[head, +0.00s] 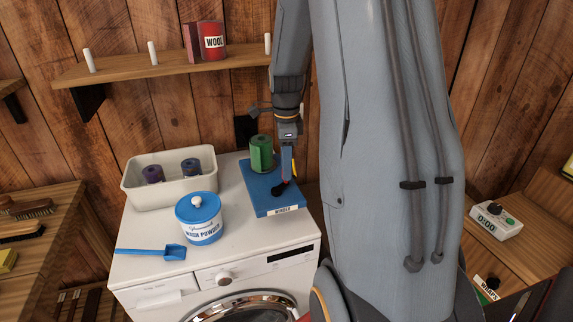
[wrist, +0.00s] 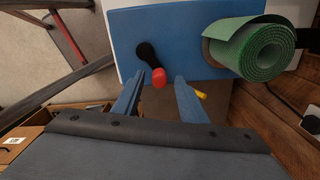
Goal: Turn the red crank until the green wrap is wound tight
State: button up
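The blue winder board (head: 262,205) lies on top of the white washing machine. The green wrap (head: 261,153) stands as a roll at its far end; in the wrist view the roll (wrist: 262,55) shows a spiral end and a loose outer flap. The crank has a black arm (wrist: 148,55) and a red knob (wrist: 159,78). In the head view my gripper mostly hides the knob. My gripper (wrist: 160,82) is open, its two blue fingertips on either side of the red knob with gaps visible. Whether the tips reach fully around it I cannot tell.
A cream bin (head: 135,190) with two dark rolls, a wash powder tub (head: 199,220) and a blue scoop (head: 172,251) stand left of the board. A yellow piece (wrist: 201,95) shows beside one finger. A wooden shelf (head: 150,68) hangs on the wall behind.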

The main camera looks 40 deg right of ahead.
jog(key=shift+r+b, duration=1.15)
jog(key=shift+r, duration=2.75)
